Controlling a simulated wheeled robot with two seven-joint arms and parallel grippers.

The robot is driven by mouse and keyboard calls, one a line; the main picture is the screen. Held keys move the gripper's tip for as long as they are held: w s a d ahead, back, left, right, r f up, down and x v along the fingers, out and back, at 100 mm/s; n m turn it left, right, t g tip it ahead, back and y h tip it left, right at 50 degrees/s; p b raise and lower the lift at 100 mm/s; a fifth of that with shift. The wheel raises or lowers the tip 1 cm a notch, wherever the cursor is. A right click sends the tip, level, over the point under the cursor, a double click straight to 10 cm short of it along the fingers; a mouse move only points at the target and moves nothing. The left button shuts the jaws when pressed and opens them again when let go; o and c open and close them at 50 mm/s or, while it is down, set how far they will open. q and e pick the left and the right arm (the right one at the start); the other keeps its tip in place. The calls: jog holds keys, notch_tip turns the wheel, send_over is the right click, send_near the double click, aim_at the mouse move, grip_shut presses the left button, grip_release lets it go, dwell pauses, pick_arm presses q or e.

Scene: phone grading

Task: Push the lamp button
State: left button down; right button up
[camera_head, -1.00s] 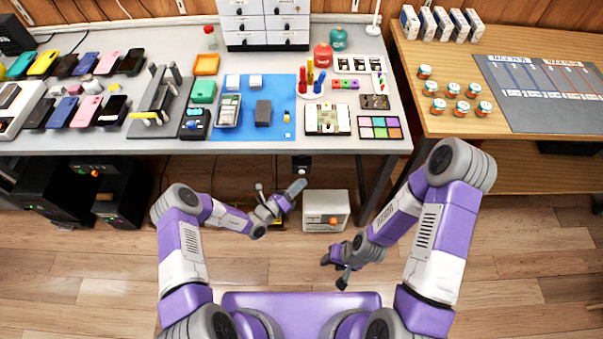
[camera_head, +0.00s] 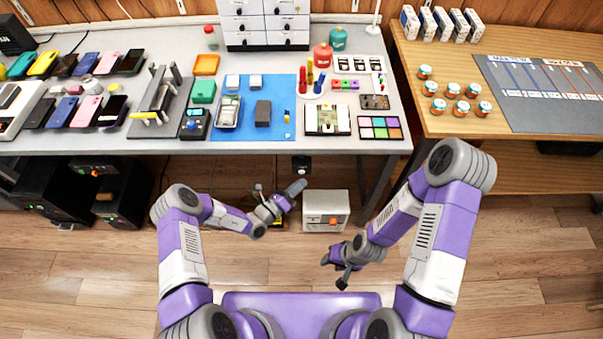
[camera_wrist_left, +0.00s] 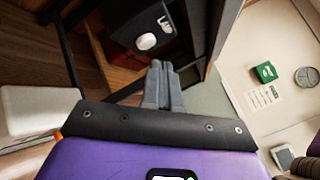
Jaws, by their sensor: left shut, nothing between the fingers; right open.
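A small black box with a round white button (camera_head: 302,167) hangs under the front edge of the grey workbench. In the left wrist view the white button (camera_wrist_left: 146,41) shows on the box's face, beside a white label that is hard to read. My left gripper (camera_head: 299,186) is shut and empty, just below and in front of the box in the head view. In the left wrist view its closed fingertips (camera_wrist_left: 160,68) lie a little below and right of the button, seemingly apart from it. My right gripper (camera_head: 334,271) is open and empty, low over the floor.
The bench edge (camera_head: 240,147) runs above my left gripper. A bench leg (camera_head: 377,190) stands to the right. A cream box with an orange knob (camera_head: 326,209) stands on the floor close by. Dark machines (camera_head: 122,194) stand under the bench at left. Phones and trays cover the bench.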

dwell(0.6)
pick_arm(q)
jog(key=shift+w+b, duration=0.3)
jog(key=shift+w, duration=0.15)
jog(key=shift+w+b, duration=0.3)
jog(key=shift+w, duration=0.15)
dwell(0.4)
jog(key=shift+s, duration=0.15)
jog(key=shift+s+p, duration=0.55)
jog(key=shift+s, duration=0.2)
jog(key=s+p, duration=0.3)
jog(key=s, duration=0.3)
